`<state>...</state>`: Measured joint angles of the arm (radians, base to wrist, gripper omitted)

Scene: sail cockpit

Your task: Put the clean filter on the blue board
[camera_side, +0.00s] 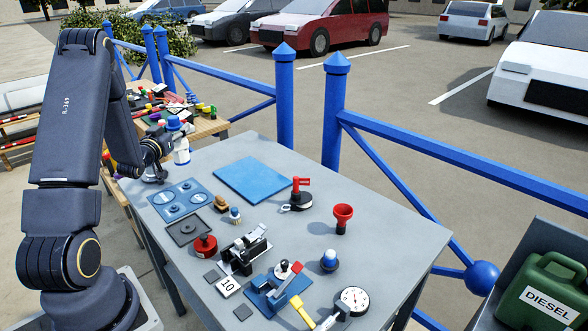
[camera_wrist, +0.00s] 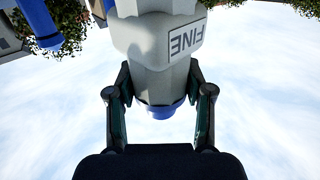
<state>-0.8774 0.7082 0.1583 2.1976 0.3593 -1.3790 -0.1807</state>
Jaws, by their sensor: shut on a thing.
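My gripper (camera_side: 166,146) is shut on a pale grey-white filter (camera_side: 181,150) with a blue top, held above the far left end of the table. In the wrist view the filter (camera_wrist: 160,60) sits between both fingers of my gripper (camera_wrist: 160,88); it has a label reading "FINE" and a blue end. I cannot tell from these frames whether it is clean. A plain blue board (camera_side: 254,180) lies flat and empty on the grey table, to the right of the gripper. A second blue plate (camera_side: 175,201) with round markings lies nearer the gripper.
On the table (camera_side: 400,236) are a red-handled switch (camera_side: 300,194), red funnel (camera_side: 343,217), red round part (camera_side: 205,246), metal clamp-like fixture (camera_side: 245,250), blue-domed part (camera_side: 329,260) and dial gauge (camera_side: 354,300). Blue railing posts (camera_side: 285,100) stand behind. A cluttered side table (camera_side: 208,128) lies behind the gripper.

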